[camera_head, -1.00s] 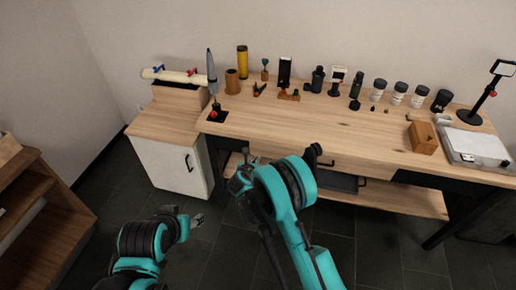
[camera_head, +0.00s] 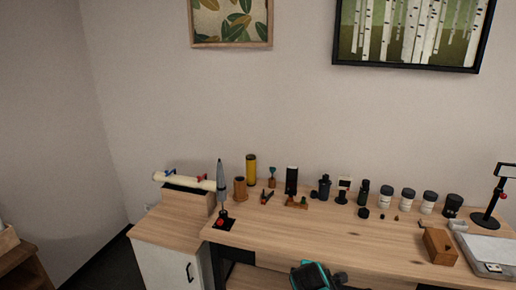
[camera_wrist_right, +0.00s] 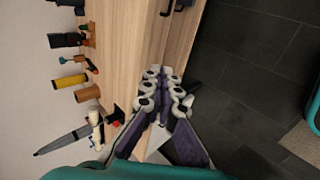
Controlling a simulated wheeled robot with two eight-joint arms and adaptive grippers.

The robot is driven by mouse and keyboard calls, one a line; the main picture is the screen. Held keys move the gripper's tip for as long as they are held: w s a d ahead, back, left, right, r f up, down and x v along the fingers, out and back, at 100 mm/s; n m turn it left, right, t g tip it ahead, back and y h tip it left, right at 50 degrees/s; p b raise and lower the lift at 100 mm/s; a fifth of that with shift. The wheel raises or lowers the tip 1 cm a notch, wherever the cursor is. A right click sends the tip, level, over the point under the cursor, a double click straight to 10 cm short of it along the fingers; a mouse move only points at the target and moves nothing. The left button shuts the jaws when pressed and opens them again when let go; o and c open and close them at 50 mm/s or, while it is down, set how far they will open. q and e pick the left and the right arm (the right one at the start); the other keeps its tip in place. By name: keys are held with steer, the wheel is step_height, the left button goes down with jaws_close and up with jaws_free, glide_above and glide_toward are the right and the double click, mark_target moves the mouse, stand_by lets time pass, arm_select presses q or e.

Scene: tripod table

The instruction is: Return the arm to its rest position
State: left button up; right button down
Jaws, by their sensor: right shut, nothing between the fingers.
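In the right wrist view my right gripper (camera_wrist_right: 168,74) is shut, with nothing between its fingers. It is in front of the workbench's wooden face, with dark floor tiles to the right. In the head view only a teal and black piece of my arm shows at the bottom edge, in front of the wooden workbench (camera_head: 330,235). The right fingertips cannot be made out there. My left gripper is in neither current view.
A grey pointed tool (camera_head: 220,185) stands on the bench's left end. A yellow cylinder (camera_head: 251,170), wooden cup (camera_head: 240,190) and several dark and white jars line the back. A wooden block (camera_head: 438,246) and lamp stand (camera_head: 487,217) are at right. The bench's front middle is clear.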

steer(key=s+d+m+g+y, duration=0.1)
steer(key=s+d+m+y, duration=0.1)
steer(key=s+m, duration=1.2)
steer(key=shift+s+d+r+m, duration=0.25)
steer(key=shift+s+d, duration=0.25)
steer(key=shift+s, duration=2.85)
